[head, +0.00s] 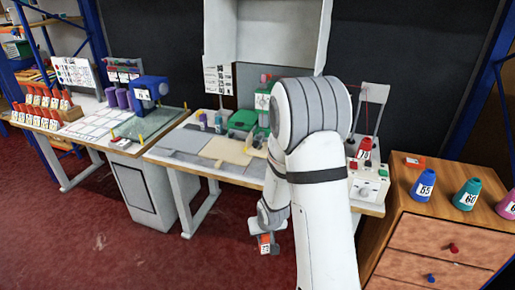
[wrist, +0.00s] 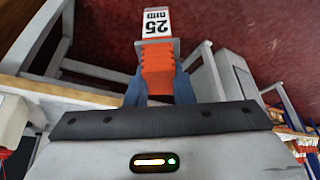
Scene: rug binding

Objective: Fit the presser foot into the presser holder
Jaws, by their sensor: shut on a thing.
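My gripper (wrist: 158,88) is shut on an orange ribbed piece (wrist: 157,68) with a white label reading 25 MM, which looks like the presser foot. In the wrist view it sits between the two fingers and its labelled end points away from the palm. In the head view the labelled piece (head: 265,242) hangs low in front of the work table, apart from it. A green sewing machine (head: 263,101) stands on that table, partly hidden by my arm. I cannot make out the presser holder.
The work table (head: 232,169) has grey and beige panels on top. A blue machine (head: 151,88) stands on the left table. At right, a wooden drawer cabinet (head: 446,238) carries several thread cones, including a blue one (head: 424,185). The red floor (head: 120,230) in front is clear.

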